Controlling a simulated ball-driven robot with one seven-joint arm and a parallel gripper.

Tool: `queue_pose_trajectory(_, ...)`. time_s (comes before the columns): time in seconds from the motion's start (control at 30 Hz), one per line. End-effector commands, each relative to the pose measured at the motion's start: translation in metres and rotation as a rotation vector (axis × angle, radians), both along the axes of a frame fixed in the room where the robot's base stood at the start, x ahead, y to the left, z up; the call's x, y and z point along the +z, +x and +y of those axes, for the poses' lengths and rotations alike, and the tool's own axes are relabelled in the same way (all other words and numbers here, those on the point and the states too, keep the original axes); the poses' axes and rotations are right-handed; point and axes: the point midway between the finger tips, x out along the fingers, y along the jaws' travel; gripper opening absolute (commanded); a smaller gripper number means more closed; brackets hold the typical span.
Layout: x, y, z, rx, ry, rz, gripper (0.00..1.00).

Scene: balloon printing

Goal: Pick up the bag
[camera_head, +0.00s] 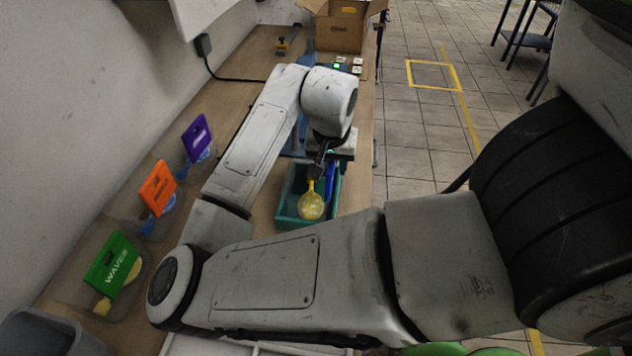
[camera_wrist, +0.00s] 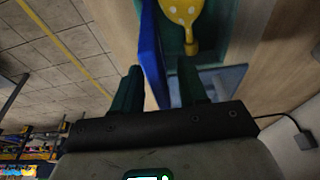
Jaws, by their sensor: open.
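Three clear bags stand along the wall side of the bench in the head view: one with a green "WAVES" header (camera_head: 113,264), one with an orange header (camera_head: 158,188) and one with a purple header (camera_head: 196,137). My gripper (camera_head: 322,166) is away from them, above the teal crate (camera_head: 293,221); in the wrist view its two fingers (camera_wrist: 160,90) are apart. A yellow dotted balloon (camera_head: 311,207) is at the crate, just below my gripper; it also shows in the wrist view (camera_wrist: 187,12). A blue flat piece (camera_wrist: 150,50) appears near the fingers; contact is unclear.
An open cardboard box (camera_head: 340,33) stands at the bench's far end, with small light blocks (camera_head: 357,69) nearby. A grey bin (camera_head: 40,335) is at the near left. The tiled floor (camera_head: 420,150) lies right of the bench. My arm hides part of the bench.

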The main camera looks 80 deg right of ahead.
Motion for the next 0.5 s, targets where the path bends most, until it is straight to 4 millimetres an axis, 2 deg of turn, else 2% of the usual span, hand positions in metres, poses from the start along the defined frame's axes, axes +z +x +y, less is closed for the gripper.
queue_pose_trajectory(0.3, -0.0065, 0.0000, -0.0018, 0.000, -0.001, 0.000, 0.43)
queue_pose_trajectory(0.5, -0.0062, 0.0001, -0.0017, 0.000, -0.001, 0.000, 0.24)
